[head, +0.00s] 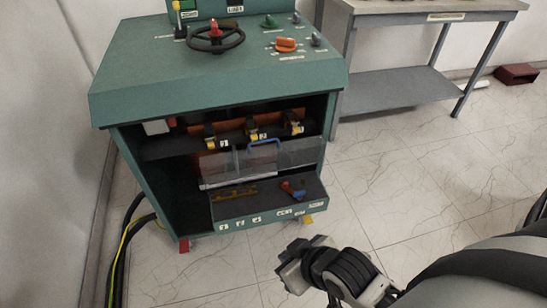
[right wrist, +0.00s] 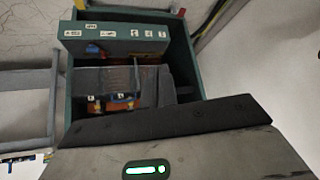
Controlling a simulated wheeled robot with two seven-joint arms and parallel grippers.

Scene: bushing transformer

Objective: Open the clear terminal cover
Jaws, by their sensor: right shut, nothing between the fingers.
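The clear terminal cover (head: 301,153) is a see-through panel across the front opening of the green cabinet (head: 223,82), below the row of numbered terminals (head: 252,132). A blue handle (head: 264,143) shows at its upper edge. In the right wrist view the cabinet (right wrist: 76,98) appears upside down, with the cover region (right wrist: 105,78) dim. I cannot tell the cover's exact tilt. My right gripper (head: 291,266) is low in front of the cabinet, apart from the cover and handle, shut and empty. My left gripper is not in view.
A handwheel (head: 217,40) and coloured knobs stand on the cabinet top. A front ledge (head: 266,204) holds a small red-and-blue item (head: 292,190). A grey table (head: 408,84) stands behind right; cables (head: 122,250) run at left. Floor in front is clear.

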